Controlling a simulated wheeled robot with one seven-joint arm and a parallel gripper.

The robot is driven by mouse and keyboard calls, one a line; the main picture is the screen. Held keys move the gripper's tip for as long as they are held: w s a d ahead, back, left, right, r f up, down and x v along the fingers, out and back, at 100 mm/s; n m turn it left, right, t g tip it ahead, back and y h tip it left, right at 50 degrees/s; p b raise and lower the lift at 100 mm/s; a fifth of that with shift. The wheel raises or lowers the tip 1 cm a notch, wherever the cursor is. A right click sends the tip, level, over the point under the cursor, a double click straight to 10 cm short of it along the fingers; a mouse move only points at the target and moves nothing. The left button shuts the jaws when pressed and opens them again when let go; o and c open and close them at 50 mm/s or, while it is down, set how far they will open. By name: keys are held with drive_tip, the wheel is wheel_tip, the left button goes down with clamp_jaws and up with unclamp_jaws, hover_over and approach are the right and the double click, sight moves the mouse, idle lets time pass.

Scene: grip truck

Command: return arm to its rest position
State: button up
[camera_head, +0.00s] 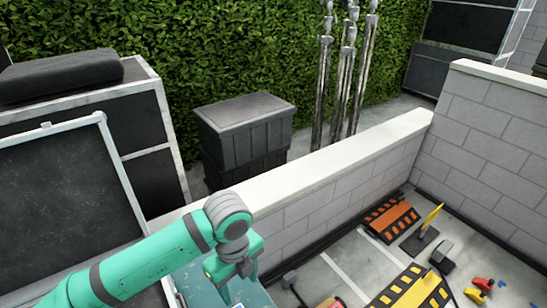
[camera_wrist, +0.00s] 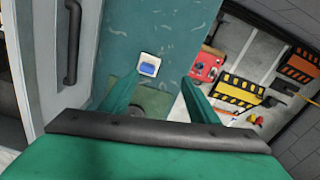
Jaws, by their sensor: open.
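My green arm reaches in from the lower left in the head view, bent at a grey wrist joint. My gripper (camera_head: 236,284) hangs from it, pointing down over a teal surface (camera_head: 205,284). In the wrist view my gripper (camera_wrist: 160,84) shows two green fingers spread apart with nothing between them. Beyond the fingers is a worn teal panel (camera_wrist: 120,45) with a small blue square in a white frame (camera_wrist: 148,66). I cannot tell whether the fingertips touch the panel.
A low grey block wall (camera_head: 310,200) with a pale top runs beside the arm. A black bin (camera_head: 245,135), metal poles (camera_head: 343,80) and a hedge stand behind it. A black cabinet (camera_head: 60,190) is at left. Orange (camera_head: 391,218) and yellow (camera_head: 412,290) striped ramps lie at right.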

drive_tip(key=w+d+f+n, duration=0.7)
drive_tip(key=w+n, duration=0.4)
drive_tip(key=n, duration=0.1)
drive_tip(key=w+d+f+n, duration=0.7)
drive_tip(key=w+n, duration=0.4)
drive_tip(key=n, duration=0.2)
drive_tip(key=shift+d+f+n, duration=0.15)
drive_tip(key=shift+d+n, duration=0.15)
drive_tip(key=shift+s, duration=0.1)
